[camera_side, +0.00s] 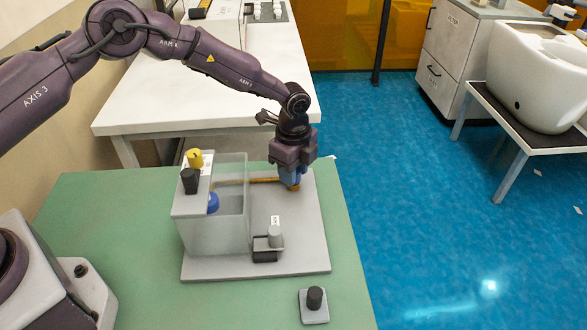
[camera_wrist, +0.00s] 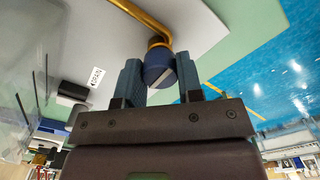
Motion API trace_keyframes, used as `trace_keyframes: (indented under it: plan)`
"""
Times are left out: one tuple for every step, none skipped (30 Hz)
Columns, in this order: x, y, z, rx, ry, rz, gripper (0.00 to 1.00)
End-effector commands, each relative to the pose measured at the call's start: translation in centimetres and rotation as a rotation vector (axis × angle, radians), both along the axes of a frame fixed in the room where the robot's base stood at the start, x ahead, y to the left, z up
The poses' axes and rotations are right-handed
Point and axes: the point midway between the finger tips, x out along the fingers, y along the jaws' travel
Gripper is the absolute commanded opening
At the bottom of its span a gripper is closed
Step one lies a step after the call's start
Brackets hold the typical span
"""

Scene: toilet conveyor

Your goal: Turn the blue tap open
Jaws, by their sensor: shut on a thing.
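The blue tap (camera_wrist: 158,66) is a round blue knob with a pale line across its face. It sits at the end of a bent brass pipe (camera_wrist: 143,18). My gripper (camera_wrist: 159,74) has one blue finger on each side of the tap and is shut on it. In the side view my gripper (camera_side: 291,177) points down at the right end of the brass pipe (camera_side: 264,181), beside the clear tank. There the fingers hide most of the tap.
The clear tank (camera_side: 231,228) stands on a grey baseplate (camera_side: 300,240) and holds a blue ball (camera_side: 213,202). A yellow knob (camera_side: 194,158) and a black knob (camera_side: 189,181) top its left side. A small grey cylinder (camera_side: 275,236) and a black-knobbed block (camera_side: 314,304) stand in front.

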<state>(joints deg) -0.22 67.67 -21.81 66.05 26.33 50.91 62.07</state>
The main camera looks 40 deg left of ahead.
Motion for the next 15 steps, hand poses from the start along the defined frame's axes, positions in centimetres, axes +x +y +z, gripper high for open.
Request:
trace_keyframes:
  plan:
    - [0.02,-0.03,0.06,0.001,-0.001,0.017,0.1]
    - [0.02,-0.05,0.07,0.0,-0.001,0.031,0.1]
    - [0.02,-0.08,0.08,0.0,-0.001,0.052,0.1]
    - [0.02,-0.08,0.08,0.0,-0.001,0.071,0.1]
    - [0.03,-0.06,0.08,0.0,-0.001,0.09,0.1]
    - [0.03,-0.05,0.08,0.0,-0.002,0.119,0.1]
    - [0.03,-0.06,0.08,0.0,-0.001,0.141,0.1]
    - [0.03,-0.07,0.08,-0.001,-0.001,0.166,0.1]
    - [0.04,-0.06,0.08,0.0,-0.002,0.2,0.1]
    - [0.03,-0.07,0.07,0.0,-0.002,0.226,0.1]
    - [0.02,-0.11,0.08,-0.001,-0.001,0.252,0.1]
    - [0.02,-0.1,0.07,0.0,-0.002,0.289,0.1]
    - [0.02,-0.08,0.07,0.0,-0.001,0.317,0.1]
    - [0.02,-0.08,0.07,0.0,-0.001,0.345,0.1]
    - [0.02,-0.08,0.07,0.0,-0.001,0.381,0.1]
